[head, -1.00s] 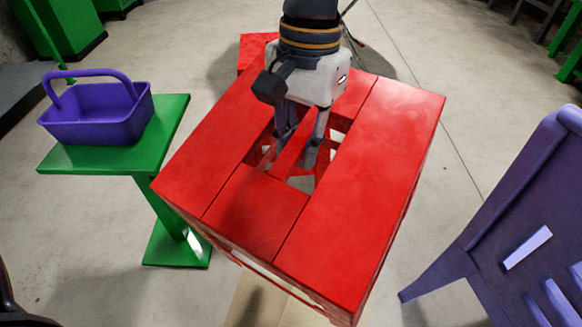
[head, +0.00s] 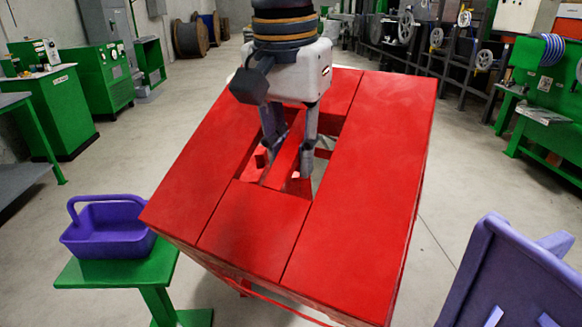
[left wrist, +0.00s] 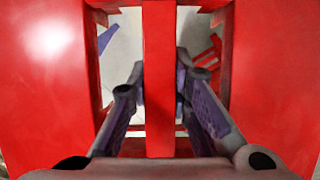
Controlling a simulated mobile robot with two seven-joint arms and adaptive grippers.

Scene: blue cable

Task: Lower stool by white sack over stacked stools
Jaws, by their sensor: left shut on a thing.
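A red stool (head: 385,150) with a slatted square top fills the middle of the head view. My left gripper (head: 287,155) reaches down into the opening in its top. Its fingers straddle the narrow centre slat, shown in the left wrist view (left wrist: 158,40), and are shut on it. The stool's legs and feet are mostly hidden below its top. I cannot make out a white sack or the stacked stools in the head view. My right gripper is not in view.
A purple basket (head: 108,228) stands on a green stand (head: 120,273) at left. A purple chair (head: 510,275) is at lower right. Green cabinets (head: 97,60) and a green workbench (head: 545,85) line the back. Grey floor (head: 150,150) lies open between.

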